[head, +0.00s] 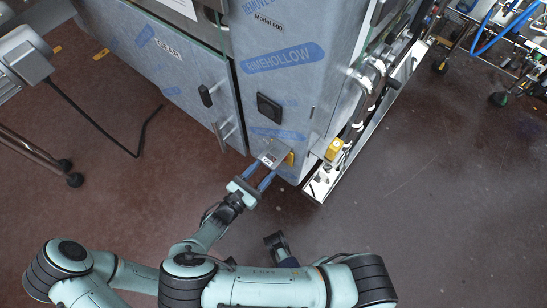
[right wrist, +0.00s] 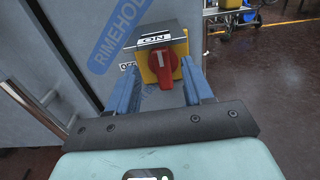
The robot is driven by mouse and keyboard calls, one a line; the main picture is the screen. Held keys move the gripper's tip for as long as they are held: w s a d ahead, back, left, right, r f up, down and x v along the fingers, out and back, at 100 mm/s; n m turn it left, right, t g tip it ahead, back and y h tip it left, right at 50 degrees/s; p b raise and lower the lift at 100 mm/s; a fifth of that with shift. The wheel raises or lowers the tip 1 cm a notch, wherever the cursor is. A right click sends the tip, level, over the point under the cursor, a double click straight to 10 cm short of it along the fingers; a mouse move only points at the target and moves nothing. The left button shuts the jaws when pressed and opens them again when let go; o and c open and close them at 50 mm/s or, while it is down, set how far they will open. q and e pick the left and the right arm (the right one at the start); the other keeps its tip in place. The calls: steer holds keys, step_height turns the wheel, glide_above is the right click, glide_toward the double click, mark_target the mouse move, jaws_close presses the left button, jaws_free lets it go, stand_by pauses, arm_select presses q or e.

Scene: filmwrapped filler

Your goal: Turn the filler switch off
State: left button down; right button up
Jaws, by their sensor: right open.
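The filler switch has a red knob (right wrist: 165,70) on a yellow plate (right wrist: 181,47), under a metal hood with an ON label (right wrist: 154,39). An OFF label (right wrist: 127,66) is to its left. The knob's handle stands roughly upright, in line with ON. In the head view the metal hood (head: 273,153) shows low on the cabinet corner; the knob is hidden. My right gripper (head: 260,175) is open just in front of the switch. In the right wrist view its blue fingers (right wrist: 158,82) are on either side of the knob, with visible gaps.
The film-wrapped cabinet (head: 285,88) stands behind the switch, with door handles (head: 208,94) to the left. A yellow box (head: 333,149) and a metal rail (head: 350,155) jut out at right. A black cable (head: 95,118) hangs to the floor at left. Open floor (head: 440,220) lies right.

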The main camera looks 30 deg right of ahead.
mark_target(274, 159)
steer(key=x, duration=0.6)
jaws_close()
